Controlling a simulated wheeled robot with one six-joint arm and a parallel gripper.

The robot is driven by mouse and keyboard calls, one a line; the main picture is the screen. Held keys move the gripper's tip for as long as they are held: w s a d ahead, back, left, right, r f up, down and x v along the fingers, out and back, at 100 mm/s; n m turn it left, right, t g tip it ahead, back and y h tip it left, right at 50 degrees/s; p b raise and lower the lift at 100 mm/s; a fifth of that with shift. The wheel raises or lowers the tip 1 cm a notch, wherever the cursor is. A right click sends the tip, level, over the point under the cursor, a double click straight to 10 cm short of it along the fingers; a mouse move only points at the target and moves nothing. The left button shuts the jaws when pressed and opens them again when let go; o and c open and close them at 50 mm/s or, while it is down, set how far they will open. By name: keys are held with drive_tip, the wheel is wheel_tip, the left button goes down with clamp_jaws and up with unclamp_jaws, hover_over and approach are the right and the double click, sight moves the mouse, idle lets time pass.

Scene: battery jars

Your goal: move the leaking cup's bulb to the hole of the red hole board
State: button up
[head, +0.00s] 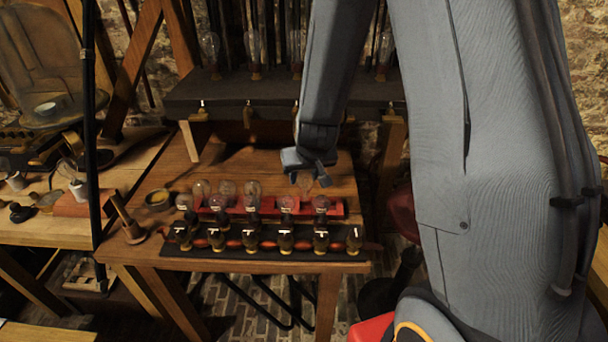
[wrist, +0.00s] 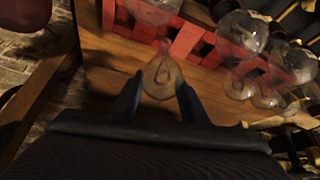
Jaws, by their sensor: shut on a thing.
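My gripper (head: 310,178) is above the wooden table, just behind the right part of the red hole board (head: 337,208). In the wrist view my gripper (wrist: 158,95) is shut on a clear bulb (wrist: 162,76), one finger on each side of its glass. The bulb's narrow end points toward the red board (wrist: 186,42). The held bulb is faint in the head view. Several other bulbs or glass jars (head: 252,190) stand along the red board. I cannot tell which cup is leaking.
A small bowl (head: 158,199) and a wooden-handled tool (head: 128,222) are at the left. A dark shelf (head: 225,97) with upright bulbs stands behind. Bare tabletop (head: 235,165) lies behind the red board.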

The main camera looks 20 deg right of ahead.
drive_tip(key=shift+f+b, duration=1.25)
drive_tip(key=shift+f, duration=0.45)
idle(1.0)
drive_tip(key=o, duration=1.2)
drive_tip(key=shift+r, duration=0.1)
